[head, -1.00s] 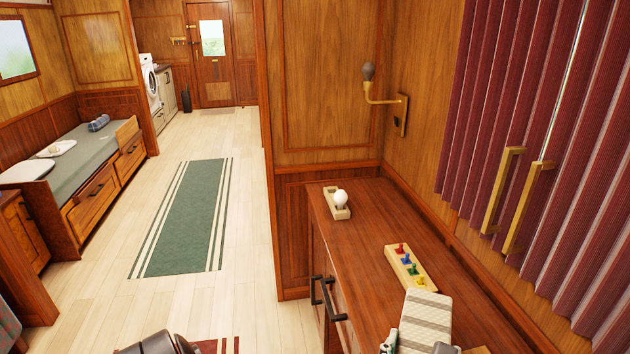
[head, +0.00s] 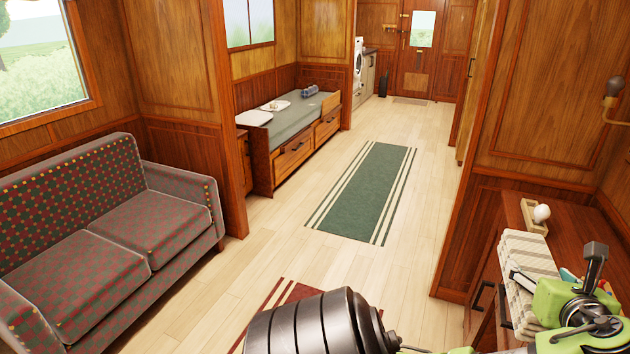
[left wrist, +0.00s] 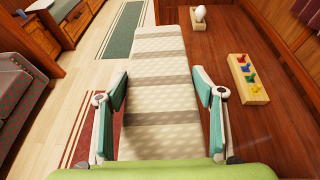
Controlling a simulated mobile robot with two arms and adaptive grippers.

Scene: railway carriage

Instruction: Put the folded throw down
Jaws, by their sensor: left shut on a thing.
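The folded throw (head: 528,258), cream with grey-brown stripes, is at the lower right in the head view. My left gripper (head: 540,286) is shut on it. In the left wrist view the throw (left wrist: 163,90) runs lengthwise between the two teal-and-white fingers, its far end reaching forward. It lies across the line of the left edge of the wooden cabinet top (left wrist: 240,125), partly over the floor side. Whether it touches the top cannot be told. My right gripper is not in view.
A pegged wooden board (left wrist: 248,80) with coloured pegs and a small holder with a white egg-shaped thing (head: 541,213) stand on the cabinet. A checked sofa (head: 110,240) is at left. A daybed (head: 285,130) stands farther back. A green runner (head: 362,195) lies on open floor.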

